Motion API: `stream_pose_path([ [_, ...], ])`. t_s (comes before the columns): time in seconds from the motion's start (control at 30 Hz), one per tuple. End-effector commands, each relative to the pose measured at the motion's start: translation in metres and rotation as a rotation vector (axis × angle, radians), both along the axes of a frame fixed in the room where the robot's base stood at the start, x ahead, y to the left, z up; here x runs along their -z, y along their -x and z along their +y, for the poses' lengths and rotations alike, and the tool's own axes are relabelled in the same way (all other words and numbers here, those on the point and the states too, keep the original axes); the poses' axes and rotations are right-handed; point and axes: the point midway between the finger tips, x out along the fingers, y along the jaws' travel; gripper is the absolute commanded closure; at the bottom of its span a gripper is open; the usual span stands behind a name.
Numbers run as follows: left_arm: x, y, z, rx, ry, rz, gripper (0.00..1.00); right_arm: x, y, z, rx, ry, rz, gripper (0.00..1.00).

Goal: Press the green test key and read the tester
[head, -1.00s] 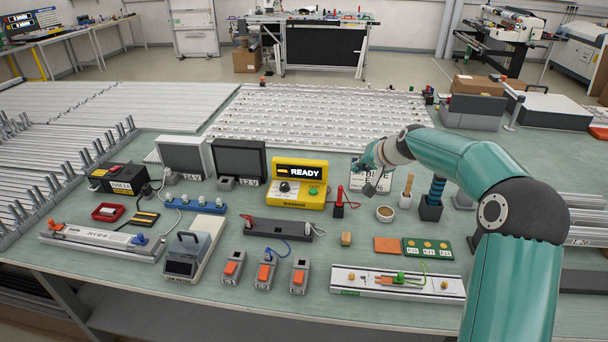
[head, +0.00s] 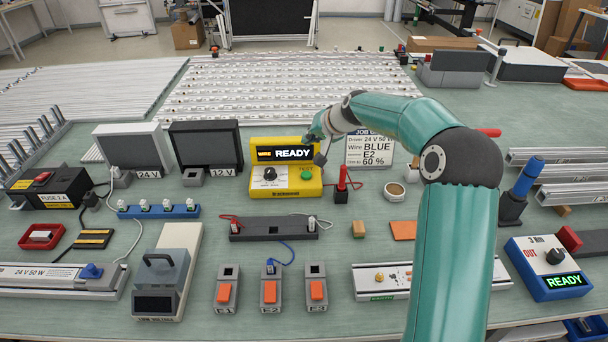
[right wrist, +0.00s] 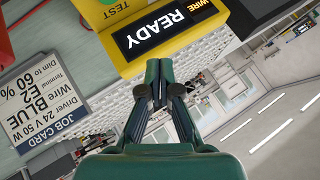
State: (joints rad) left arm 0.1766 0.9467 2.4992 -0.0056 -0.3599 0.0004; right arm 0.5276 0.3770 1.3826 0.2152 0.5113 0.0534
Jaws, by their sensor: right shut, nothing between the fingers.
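The yellow tester (head: 257,188) stands at mid-table with its lit display (head: 282,153) reading "WIRE" and "READY". The green test key (head: 307,174) is on its front face, right of a black knob (head: 270,174). My right gripper (head: 320,160) is shut and empty at the tester's upper right side, above the key's height. In the right wrist view its closed fingertips (right wrist: 159,66) appear beside the display's edge. There the "TEST" label (right wrist: 116,10) shows at the top; a bit of green beside it is cut off. Contact with the tester cannot be told. My left gripper is out of view.
A job card (head: 369,150) reads 24 V 50 W, wire BLUE, E2, 60 %. A red probe (head: 341,185) stands right of the tester. A black terminal bar (head: 273,229) lies in front. A blue box (head: 548,270) at right shows READY.

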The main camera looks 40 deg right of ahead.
Motion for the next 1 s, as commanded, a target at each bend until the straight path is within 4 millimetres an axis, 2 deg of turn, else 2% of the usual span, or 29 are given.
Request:
stream_pose_path([
  [0.17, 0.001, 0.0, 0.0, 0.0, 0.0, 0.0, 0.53, 0.002, -0.003, 0.003, -0.006, -0.001, 0.001, 1.0],
  [0.37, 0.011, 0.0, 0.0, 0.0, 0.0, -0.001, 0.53, 0.014, -0.005, 0.005, -0.009, 0.0, 0.001, 1.0],
  [0.8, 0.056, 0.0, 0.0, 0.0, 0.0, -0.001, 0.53, 0.072, -0.005, 0.006, -0.01, -0.001, 0.002, 1.0],
  [1.0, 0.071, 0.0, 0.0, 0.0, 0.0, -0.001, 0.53, 0.087, -0.005, 0.005, -0.01, 0.0, 0.0, 1.0],
])
